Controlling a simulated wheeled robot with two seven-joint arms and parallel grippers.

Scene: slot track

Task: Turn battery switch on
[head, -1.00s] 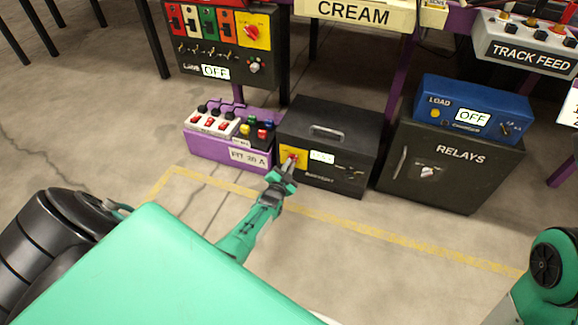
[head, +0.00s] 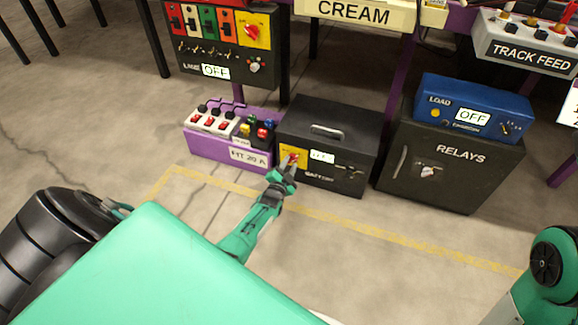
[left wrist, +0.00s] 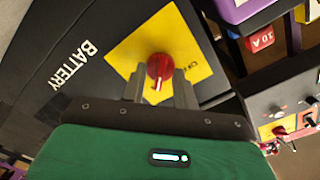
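The battery box (head: 325,150) is a black case on the floor with a handle on top. On its front are a yellow plate and a small white display (head: 322,157), whose text is too blurred to read. The red rotary switch (left wrist: 160,68) sits on the yellow plate (left wrist: 190,48) beside the word BATTERY. My left gripper (head: 292,168) is at the switch. In the left wrist view its two fingers (left wrist: 159,88) are apart, one on each side of the red knob. I cannot tell whether they touch it. My right gripper is out of view.
A purple fuse box (head: 205,150) stands left of the battery box. The relays box (head: 440,165), with a blue load box (head: 455,100) on top reading OFF, stands right. A black panel (head: 200,80) reading OFF is above left. The floor in front is clear.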

